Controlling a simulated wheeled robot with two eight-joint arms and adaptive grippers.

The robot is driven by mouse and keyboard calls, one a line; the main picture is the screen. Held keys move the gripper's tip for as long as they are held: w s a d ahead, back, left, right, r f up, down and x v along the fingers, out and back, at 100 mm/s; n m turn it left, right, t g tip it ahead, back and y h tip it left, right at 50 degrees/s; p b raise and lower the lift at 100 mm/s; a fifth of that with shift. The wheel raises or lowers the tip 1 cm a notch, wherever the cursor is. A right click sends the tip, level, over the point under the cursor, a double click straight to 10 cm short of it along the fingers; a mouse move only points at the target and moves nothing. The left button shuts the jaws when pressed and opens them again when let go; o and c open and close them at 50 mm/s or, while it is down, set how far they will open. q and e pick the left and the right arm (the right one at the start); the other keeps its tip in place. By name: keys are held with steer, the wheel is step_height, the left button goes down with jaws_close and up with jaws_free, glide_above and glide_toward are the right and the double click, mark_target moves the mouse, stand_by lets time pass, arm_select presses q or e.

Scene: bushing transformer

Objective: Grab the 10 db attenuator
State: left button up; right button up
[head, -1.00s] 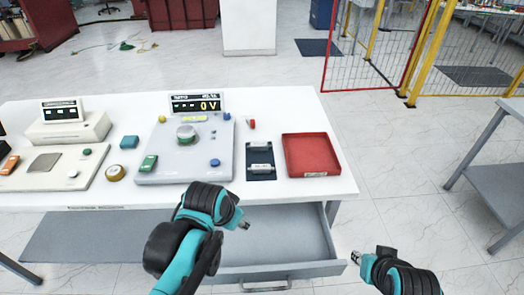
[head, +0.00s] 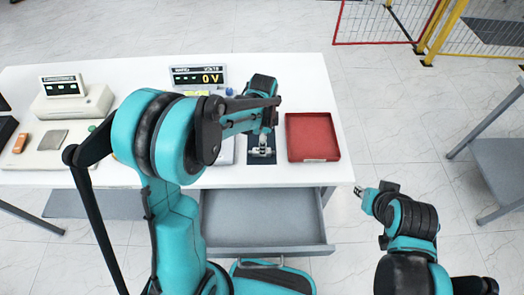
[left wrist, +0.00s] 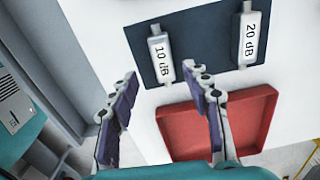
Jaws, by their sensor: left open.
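The 10 dB attenuator (left wrist: 161,55) is a small pale block with a printed label, lying on a dark mat (left wrist: 199,47) in the left wrist view. The 20 dB attenuator (left wrist: 248,38) lies apart from it on the same mat. My left gripper (left wrist: 163,76) is open, with the 10 dB attenuator in line with the gap between its fingertips and nothing held. In the head view my left gripper (head: 262,148) is over the mat and hides much of it. My right gripper (head: 362,192) is off the table's right side, its jaws too small to read.
A red tray (head: 312,137) stands right of the mat; it also shows in the left wrist view (left wrist: 258,118). A display reading 0 V (head: 198,77) stands behind my left arm. A drawer (head: 262,220) is open below the table's front edge.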

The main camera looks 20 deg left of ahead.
mark_target(255, 152)
arm_select(q)
steer(key=f, duration=0.1)
steer(key=f+b, duration=0.1)
steer(key=f, duration=0.3)
steer(key=shift+w+a, duration=0.25)
steer(key=shift+r, duration=0.15)
jaws_close()
